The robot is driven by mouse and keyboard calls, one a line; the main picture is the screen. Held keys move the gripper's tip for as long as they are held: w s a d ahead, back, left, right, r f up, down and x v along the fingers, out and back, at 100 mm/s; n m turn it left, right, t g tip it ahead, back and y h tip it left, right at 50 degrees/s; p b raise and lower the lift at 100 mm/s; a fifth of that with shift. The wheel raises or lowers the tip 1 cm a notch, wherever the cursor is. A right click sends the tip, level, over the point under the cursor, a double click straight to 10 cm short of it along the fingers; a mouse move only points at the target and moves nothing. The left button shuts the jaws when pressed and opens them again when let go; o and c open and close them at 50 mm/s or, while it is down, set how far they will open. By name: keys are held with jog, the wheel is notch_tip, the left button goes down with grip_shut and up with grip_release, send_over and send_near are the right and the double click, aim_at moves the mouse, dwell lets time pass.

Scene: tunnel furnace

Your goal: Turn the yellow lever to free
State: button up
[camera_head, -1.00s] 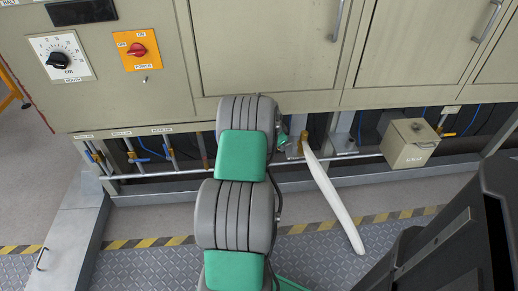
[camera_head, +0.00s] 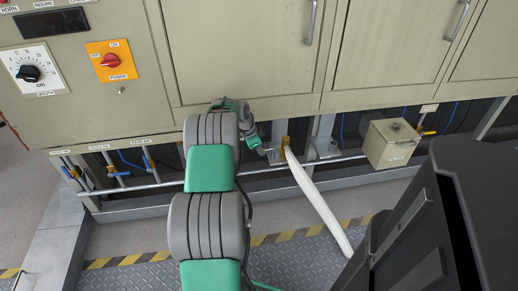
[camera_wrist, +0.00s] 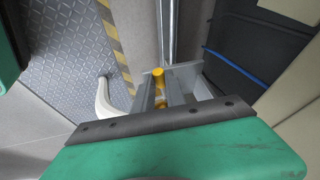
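A yellow fitting (camera_head: 285,142) sits at the upper end of a thick white hose (camera_head: 318,200), low under the cabinets in the head view. In the wrist view a yellow cylindrical piece (camera_wrist: 158,76) shows near the fingertips, with a second yellow bit nearer the palm; which one is the lever I cannot tell. My gripper (camera_wrist: 161,90) points towards it, its two grey fingers apart with a gap between them. In the head view my arm hides most of the gripper, left of the yellow fitting. Contact with the yellow piece is not clear.
The white hose (camera_wrist: 104,98) lies beside the fingers in the wrist view. A beige box (camera_head: 391,144) stands right of the fitting. A horizontal pipe (camera_head: 165,184) and several blue-handled valves are at the left. Cabinet doors (camera_head: 240,50) overhang above. A blue cable (camera_wrist: 235,66) runs nearby.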

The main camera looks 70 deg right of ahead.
jog(key=o, duration=0.5)
jog(key=shift+c, duration=0.2)
jog(key=p+v, duration=0.1)
jog(key=v, duration=0.6)
jog(key=shift+a+r+p, duration=0.15)
jog(key=shift+r+p, duration=0.2)
jog(key=shift+w+r, duration=0.1)
jog(key=shift+w, duration=0.1)
